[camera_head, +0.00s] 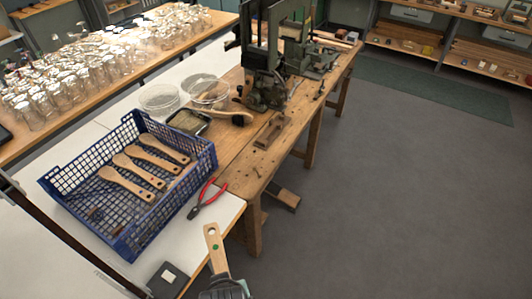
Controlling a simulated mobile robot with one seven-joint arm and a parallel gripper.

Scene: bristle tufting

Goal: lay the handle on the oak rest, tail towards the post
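A pale wooden handle (213,243) with a hole near its far end and a green dot stands out from my gripper (222,282) at the bottom of the view. The gripper appears shut on the handle's near end, which is hidden; the fingertips are hard to make out. The handle is in front of the bench's near corner. A small wooden block that looks like the oak rest (270,131) sits on the workbench, in front of the dark green machine. I cannot clearly make out the post there.
A blue crate (205,158) holds several wooden handles. Red-handled pliers (207,199) lie beside it. A dark machine (268,88), a brush (230,117) and clear dishes (160,97) stand on or near the workbench (236,160). Open floor (400,190) lies to the right.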

